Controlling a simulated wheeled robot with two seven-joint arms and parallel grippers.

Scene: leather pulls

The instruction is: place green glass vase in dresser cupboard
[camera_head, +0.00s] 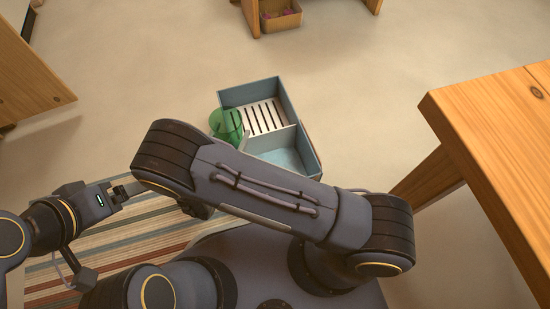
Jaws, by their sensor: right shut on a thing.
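The green glass vase (226,124) shows at the near left side of a blue box, its lower part partly hidden behind my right arm. My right gripper (243,139) is shut on the vase; only a small pale part of it shows beside the glass, and the arm hides the rest. My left gripper (122,190) is at the left, partly behind the elbow of my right arm, and its fingers cannot be made out clearly. I cannot tell any dresser cupboard in this view.
The blue box (287,96) with a white slatted part stands on the pale floor. A wooden table (493,125) fills the right side. Wooden furniture (32,82) stands at the left. A small bin (281,20) sits at the top. A striped rug (115,245) lies below.

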